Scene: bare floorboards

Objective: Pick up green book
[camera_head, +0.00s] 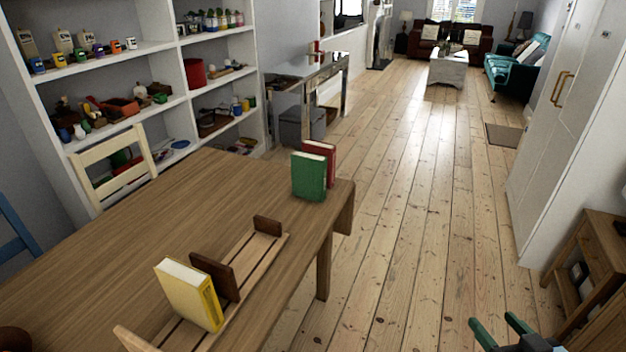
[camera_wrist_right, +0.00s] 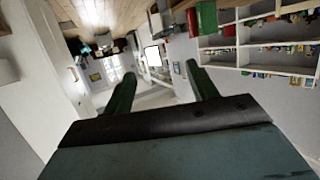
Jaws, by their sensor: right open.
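The green book (camera_head: 309,176) stands upright at the far right corner of the wooden table (camera_head: 190,215). A red book (camera_head: 325,151) stands right behind it. In the right wrist view, which is turned over, the green book (camera_wrist_right: 207,18) and the red book (camera_wrist_right: 191,20) show at the top. My right gripper (camera_head: 494,321) is open and empty, over the floor at the lower right, well away from the green book. Its two fingers also show in the right wrist view (camera_wrist_right: 161,75). My left gripper is not in view.
A wooden book rack (camera_head: 265,262) on the table holds a yellow book (camera_head: 190,294). A cream chair (camera_head: 113,166) and white shelves (camera_head: 165,87) stand behind the table. A small wooden table (camera_head: 604,232) and white cupboard (camera_head: 562,130) stand at right. The floor between is clear.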

